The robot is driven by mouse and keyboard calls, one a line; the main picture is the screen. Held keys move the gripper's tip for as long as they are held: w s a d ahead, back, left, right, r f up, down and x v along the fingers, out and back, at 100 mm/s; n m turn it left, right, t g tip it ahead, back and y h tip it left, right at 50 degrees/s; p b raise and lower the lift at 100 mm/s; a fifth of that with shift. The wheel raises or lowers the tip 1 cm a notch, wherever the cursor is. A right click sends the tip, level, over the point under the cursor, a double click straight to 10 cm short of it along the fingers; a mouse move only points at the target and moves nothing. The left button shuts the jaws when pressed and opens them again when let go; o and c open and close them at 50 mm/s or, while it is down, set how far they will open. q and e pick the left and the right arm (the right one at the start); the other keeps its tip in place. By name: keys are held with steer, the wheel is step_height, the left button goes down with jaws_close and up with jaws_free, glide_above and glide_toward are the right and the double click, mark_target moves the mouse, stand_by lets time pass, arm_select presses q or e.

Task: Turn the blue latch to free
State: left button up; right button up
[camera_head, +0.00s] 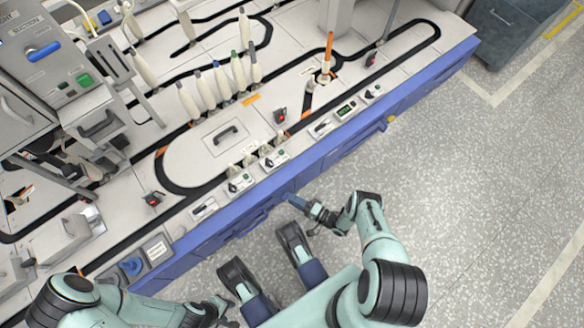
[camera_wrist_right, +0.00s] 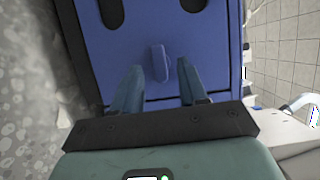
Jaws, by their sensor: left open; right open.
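The blue latch (camera_wrist_right: 160,63) is a small raised bar on a blue panel (camera_wrist_right: 205,55) in the right wrist view. It stands nearly upright in that picture, slightly tilted. My right gripper (camera_wrist_right: 156,88) is open, with one blue finger to each side of the latch and a visible gap between. I cannot tell how far the fingertips are from the panel. In the head view my right gripper (camera_head: 294,200) is at the blue front of the machine, and the latch cannot be made out there. My left gripper (camera_head: 226,303) is open and low, away from the machine front.
The long machine has a white top (camera_head: 200,150) with bobbins (camera_head: 222,83), black tracks and small control boxes (camera_head: 240,183) along its edge. Dark slots (camera_wrist_right: 111,12) are cut in the panel above the latch. Grey floor (camera_head: 470,200) is clear on the right.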

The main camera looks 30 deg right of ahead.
arm_select(q)
steer(key=shift+s+f, duration=0.1)
steer(key=shift+s, duration=0.2)
arm_select(e)
steer(key=shift+x, duration=0.75)
jaws_close()
arm_select(q)
steer(key=shift+w, duration=0.1)
steer(key=w+d+r+t+p, duration=0.1)
steer(key=w+r+t+p, duration=0.3)
steer(key=w+r, duration=0.5)
steer(key=shift+w+d+r+m+p, duration=0.15)
steer(key=shift+w+d+m+p, duration=0.2)
steer(key=shift+w+p, duration=1.15)
arm_select(e)
steer(key=shift+a+r+n+g+h, duration=0.15)
steer(key=shift+n+g+h, duration=0.25)
steer(key=shift+n+h, duration=1.35)
steer(key=shift+a+r+n+g+h, duration=0.15)
steer(key=shift+n+g+h, duration=0.4)
steer(key=shift+n, duration=2.15)
steer(key=shift+a+r+n+g+h, duration=0.1)
steer(key=shift+r+n+g+h, duration=0.15)
steer(key=shift+n+h, duration=1.55)
arm_select(q)
steer(key=shift+w, duration=0.15)
arm_select(e)
steer(key=shift+f+n+y, duration=0.1)
steer(key=shift+n+y, duration=0.4)
steer(key=shift+n, duration=0.05)
